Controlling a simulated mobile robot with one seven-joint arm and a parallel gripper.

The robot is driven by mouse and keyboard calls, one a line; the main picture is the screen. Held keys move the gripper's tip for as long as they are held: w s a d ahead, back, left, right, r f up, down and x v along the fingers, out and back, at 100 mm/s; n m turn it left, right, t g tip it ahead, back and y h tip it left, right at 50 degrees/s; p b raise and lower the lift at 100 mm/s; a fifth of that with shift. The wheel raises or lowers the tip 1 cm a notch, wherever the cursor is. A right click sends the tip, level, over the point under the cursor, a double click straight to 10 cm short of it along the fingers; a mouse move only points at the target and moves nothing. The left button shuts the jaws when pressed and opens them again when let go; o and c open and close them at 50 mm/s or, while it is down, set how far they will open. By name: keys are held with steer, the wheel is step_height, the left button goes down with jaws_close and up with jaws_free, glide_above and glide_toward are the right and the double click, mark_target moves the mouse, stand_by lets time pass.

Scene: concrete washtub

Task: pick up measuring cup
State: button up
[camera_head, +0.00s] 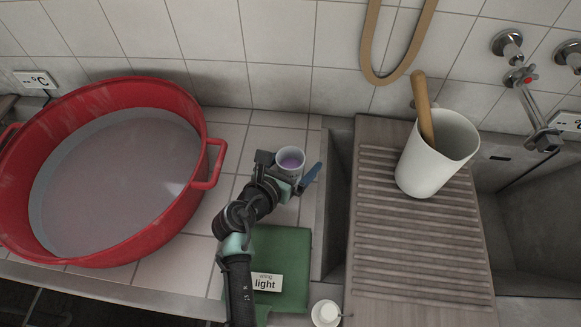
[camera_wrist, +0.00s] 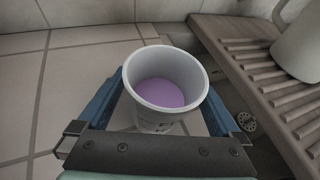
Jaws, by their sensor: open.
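The measuring cup (camera_head: 290,162) is a small white-grey cup with purple liquid inside. It stands upright on the tiled counter beside the washboard basin's edge. In the wrist view the cup (camera_wrist: 165,88) is in the middle, with dark marks on its near side. My gripper (camera_head: 287,178) is at the cup, its blue fingers on either side of it. In the wrist view the fingers (camera_wrist: 165,105) are spread apart left and right of the cup. The gripper hides the cup's lower near side, and I cannot tell whether a finger touches it.
A large red tub (camera_head: 205,115) of greyish water stands left. A ribbed washboard (camera_head: 410,250) with a white pitcher (camera_head: 432,165) holding a wooden handle (camera_head: 422,105) is right. A green mat (camera_head: 285,245) with a "light" label (camera_head: 265,282) and a small white object (camera_head: 326,314) lie in front.

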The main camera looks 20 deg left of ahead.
steer(key=c, duration=1.4)
steer(key=shift+r, duration=0.1)
